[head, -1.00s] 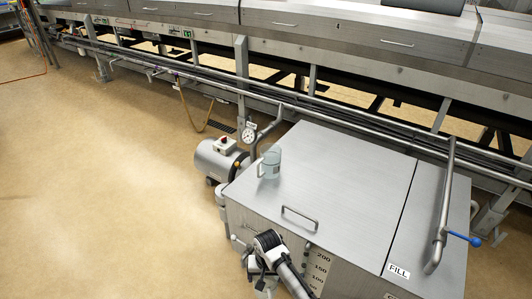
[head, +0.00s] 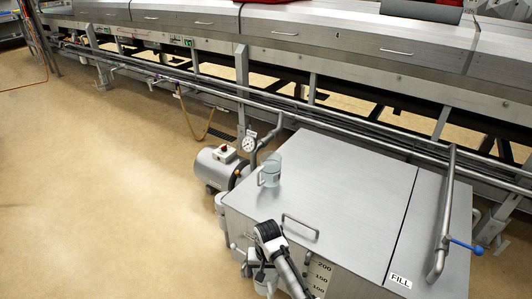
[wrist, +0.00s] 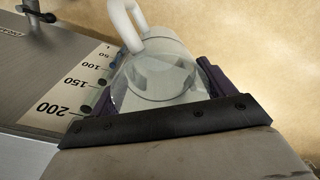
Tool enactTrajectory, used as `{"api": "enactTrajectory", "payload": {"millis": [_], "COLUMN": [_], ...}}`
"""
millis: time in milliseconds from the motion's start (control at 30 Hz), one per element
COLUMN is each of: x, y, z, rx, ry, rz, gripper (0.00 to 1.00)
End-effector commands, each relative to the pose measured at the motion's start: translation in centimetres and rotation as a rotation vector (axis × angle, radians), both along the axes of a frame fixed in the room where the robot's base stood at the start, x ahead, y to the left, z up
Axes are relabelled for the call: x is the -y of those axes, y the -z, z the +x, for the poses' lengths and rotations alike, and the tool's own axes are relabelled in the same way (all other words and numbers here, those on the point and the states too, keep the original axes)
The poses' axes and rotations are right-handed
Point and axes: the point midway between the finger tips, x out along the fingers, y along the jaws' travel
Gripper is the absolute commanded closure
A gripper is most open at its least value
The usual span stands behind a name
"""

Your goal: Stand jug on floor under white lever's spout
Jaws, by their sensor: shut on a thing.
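My gripper (head: 262,275) is low at the front left of the steel tank. In the wrist view, my gripper (wrist: 167,80) is shut on a clear jug (wrist: 158,72) with a pale handle (wrist: 126,25). Dark pads press both sides of the jug. In the head view only a little of the held jug (head: 265,288) shows below the gripper. Another clear jug (head: 270,174) stands upright on the tank lid. I cannot make out a white lever or its spout; small valves along the far pipe are too small to tell.
The steel tank (head: 345,190) fills the front right, with a blue lever (head: 466,246) on its pipe and a litre scale (wrist: 75,95). A motor pump (head: 220,168) stands left of it. Long pipes run along the machine (head: 340,40). The floor (head: 100,200) at left is clear.

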Motion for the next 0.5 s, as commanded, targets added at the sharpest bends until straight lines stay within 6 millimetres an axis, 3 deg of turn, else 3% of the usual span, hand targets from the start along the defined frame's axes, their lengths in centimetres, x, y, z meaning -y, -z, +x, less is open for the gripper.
{"api": "enactTrajectory", "payload": {"millis": [267, 500], "x": [-0.5, -1.2], "y": [-1.0, 1.1], "z": [0.8, -0.4], "rx": [-0.012, -0.016], "ry": [-0.002, -0.002], "rz": [0.007, 0.011], "gripper": [0.44, 0.44]}}
